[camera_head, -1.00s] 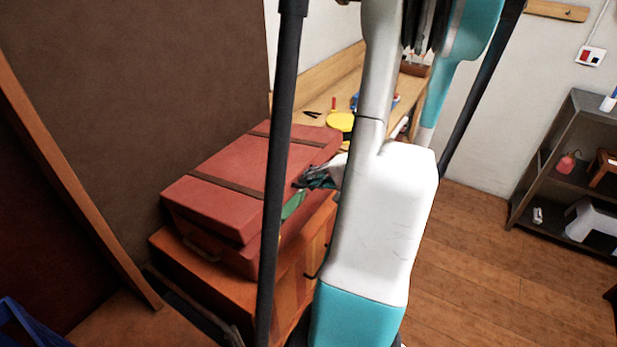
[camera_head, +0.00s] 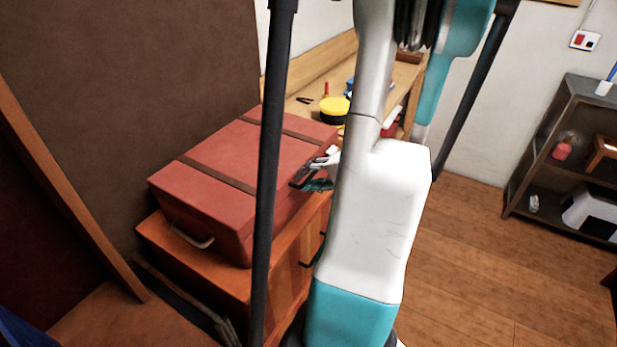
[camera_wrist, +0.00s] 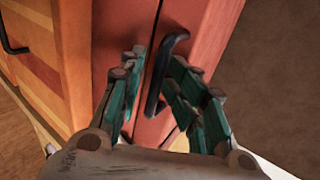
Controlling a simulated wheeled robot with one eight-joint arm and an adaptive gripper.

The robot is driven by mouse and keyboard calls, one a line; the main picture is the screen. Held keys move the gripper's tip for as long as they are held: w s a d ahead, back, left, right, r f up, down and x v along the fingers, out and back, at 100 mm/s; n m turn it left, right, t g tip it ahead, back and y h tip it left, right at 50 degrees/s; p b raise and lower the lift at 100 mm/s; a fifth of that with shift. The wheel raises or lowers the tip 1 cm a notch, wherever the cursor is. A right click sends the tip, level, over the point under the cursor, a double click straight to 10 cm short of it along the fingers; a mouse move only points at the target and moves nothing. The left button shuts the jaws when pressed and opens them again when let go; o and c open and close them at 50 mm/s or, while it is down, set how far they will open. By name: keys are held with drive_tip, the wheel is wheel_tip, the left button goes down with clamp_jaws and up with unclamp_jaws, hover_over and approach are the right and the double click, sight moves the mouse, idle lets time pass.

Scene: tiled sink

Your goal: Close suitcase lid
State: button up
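The red suitcase (camera_head: 215,205) lies flat on a wooden cabinet in the head view. Its lid (camera_head: 240,152), with two brown straps, looks level and down on the base along the visible sides. A pale handle (camera_head: 190,236) is on its near side. My gripper (camera_head: 306,178) is at the suitcase's right side, partly hidden by my arm. In the wrist view, my gripper (camera_wrist: 160,62) is open, its green-sided fingers apart. A dark handle (camera_wrist: 160,80) on the red side shows between them, beside a thin dark seam. Contact cannot be told.
The orange wooden cabinet (camera_head: 190,262) under the suitcase has a dark handle on its right face. A workbench (camera_head: 310,92) with tools and a yellow item stands behind. A dark shelf unit (camera_head: 560,125) stands at the right. The wooden floor (camera_head: 480,260) between is clear.

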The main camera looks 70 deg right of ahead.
idle(0.5)
drive_tip(key=d+p+v, duration=0.1)
drive_tip(key=p+v, duration=0.2)
drive_tip(key=v, duration=0.6)
drive_tip(key=shift+a, duration=0.5)
drive_tip(key=shift+w, duration=0.1)
idle(0.7)
